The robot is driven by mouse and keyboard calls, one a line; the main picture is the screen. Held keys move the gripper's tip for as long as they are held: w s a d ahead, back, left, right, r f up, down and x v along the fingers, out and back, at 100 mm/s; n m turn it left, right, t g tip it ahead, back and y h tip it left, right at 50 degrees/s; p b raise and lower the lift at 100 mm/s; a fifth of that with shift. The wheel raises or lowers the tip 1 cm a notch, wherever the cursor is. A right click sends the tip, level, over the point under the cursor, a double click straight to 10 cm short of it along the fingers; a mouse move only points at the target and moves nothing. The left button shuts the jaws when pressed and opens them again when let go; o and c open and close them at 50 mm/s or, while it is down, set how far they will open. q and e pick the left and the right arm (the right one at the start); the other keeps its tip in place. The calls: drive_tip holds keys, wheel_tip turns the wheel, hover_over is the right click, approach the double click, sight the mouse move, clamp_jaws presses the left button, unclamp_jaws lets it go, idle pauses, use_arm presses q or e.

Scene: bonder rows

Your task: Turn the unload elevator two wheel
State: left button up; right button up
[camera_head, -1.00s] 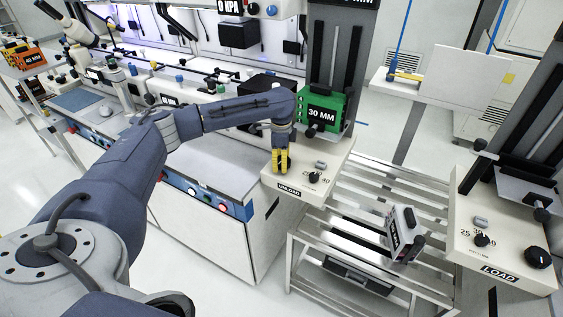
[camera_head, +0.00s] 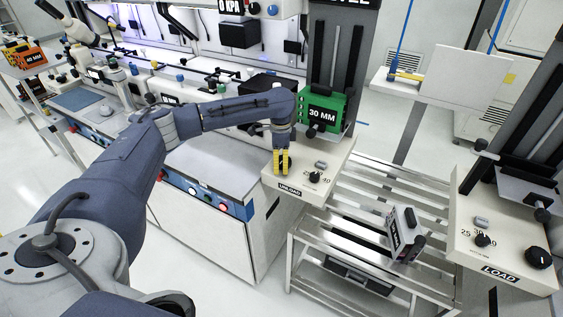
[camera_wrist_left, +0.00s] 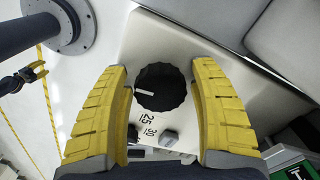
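The unload elevator's cream panel (camera_head: 330,160) carries an UNLOAD label and stands at the centre of the head view. Its black ridged wheel (camera_wrist_left: 160,87) with a white pointer line shows in the left wrist view. My left gripper (camera_head: 281,163) is over the panel and hides the wheel in the head view. In the left wrist view its two yellow fingers (camera_wrist_left: 162,105) are open, one on each side of the wheel, with a narrow visible gap on both sides. My right gripper is not in view.
A small selector knob (camera_head: 315,177) sits beside the gripper, below a green 30 MM box (camera_head: 322,112). A metal rack (camera_head: 345,225) holds a tilted grey-and-black device (camera_head: 405,235). The LOAD panel (camera_head: 500,262) is at right.

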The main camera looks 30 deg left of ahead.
sight(281, 159)
use_arm(q)
drive_tip(key=shift+o, duration=0.8)
drive_tip(key=shift+w+d+r, duration=0.1)
drive_tip(key=shift+d+r, duration=0.05)
drive_tip(key=shift+r, duration=0.15)
wheel_tip(281, 159, up, 12)
drive_tip(key=shift+f, duration=0.25)
